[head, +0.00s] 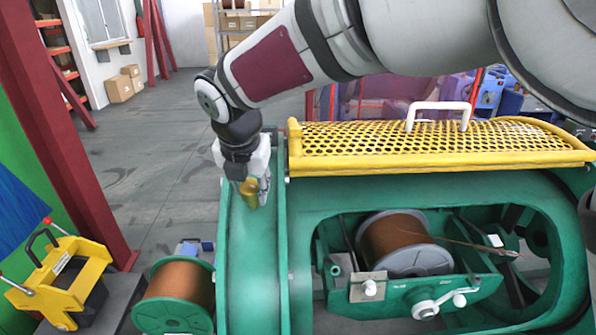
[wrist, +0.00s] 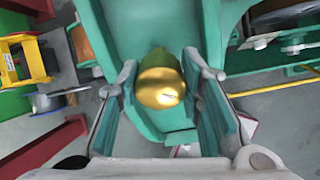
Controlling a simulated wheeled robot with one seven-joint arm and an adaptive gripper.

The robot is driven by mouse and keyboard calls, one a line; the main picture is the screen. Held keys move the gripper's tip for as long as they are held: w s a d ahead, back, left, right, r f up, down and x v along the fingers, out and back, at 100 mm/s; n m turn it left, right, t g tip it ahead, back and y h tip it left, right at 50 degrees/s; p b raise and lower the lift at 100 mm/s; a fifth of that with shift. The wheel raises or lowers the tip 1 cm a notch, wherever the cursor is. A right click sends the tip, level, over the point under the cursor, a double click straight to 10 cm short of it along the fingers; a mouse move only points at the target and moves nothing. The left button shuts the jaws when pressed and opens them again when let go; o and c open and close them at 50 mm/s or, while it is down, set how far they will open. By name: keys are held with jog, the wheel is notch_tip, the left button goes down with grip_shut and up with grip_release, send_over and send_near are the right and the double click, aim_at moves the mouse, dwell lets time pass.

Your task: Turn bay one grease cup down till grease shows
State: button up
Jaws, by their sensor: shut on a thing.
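The brass grease cup (head: 250,194) stands on the green curved frame of the machine, left of the bay opening. My gripper (head: 254,186) comes down on it from above with its fingers on either side. In the wrist view the cup's round golden top (wrist: 162,88) lies between the two finger pads of my gripper (wrist: 161,76), with a small dark mark on the top. My gripper is shut on the cup. The cup's base is mostly hidden, and I cannot make out any grease around it.
A yellow perforated guard (head: 400,143) with a white handle (head: 438,106) lies close to the right of my gripper. A copper wire bobbin (head: 392,238) sits in the bay opening. Another spool (head: 180,290) and a yellow tool (head: 62,278) stand lower left. A red post (head: 62,130) rises at left.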

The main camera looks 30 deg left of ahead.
jog(key=m, duration=0.4)
jog(key=shift+m+b, duration=0.3)
jog(key=m, duration=0.3)
jog(key=shift+d+m, duration=0.1)
jog(key=shift+m, duration=0.2)
jog(key=m, duration=0.4)
jog(key=shift+m, duration=0.3)
jog(key=m, duration=0.3)
jog(key=shift+s+m, duration=0.1)
jog(key=shift+m, duration=0.2)
jog(key=m, duration=0.3)
jog(key=shift+d+m, duration=0.1)
jog(key=shift+m, duration=0.2)
jog(key=m+p, duration=0.1)
jog(key=m, duration=0.3)
jog(key=shift+s+m+p, duration=0.15)
jog(key=shift+m+p, duration=0.15)
jog(key=shift+p, duration=0.1)
jog(key=m+p, duration=0.2)
jog(key=m, duration=0.3)
jog(key=shift+s+p, duration=0.1)
jog(key=shift+p, duration=0.2)
jog(key=shift+f+m+p, duration=0.1)
jog(key=shift+m+p, duration=0.55)
jog(key=shift+m, duration=0.55)
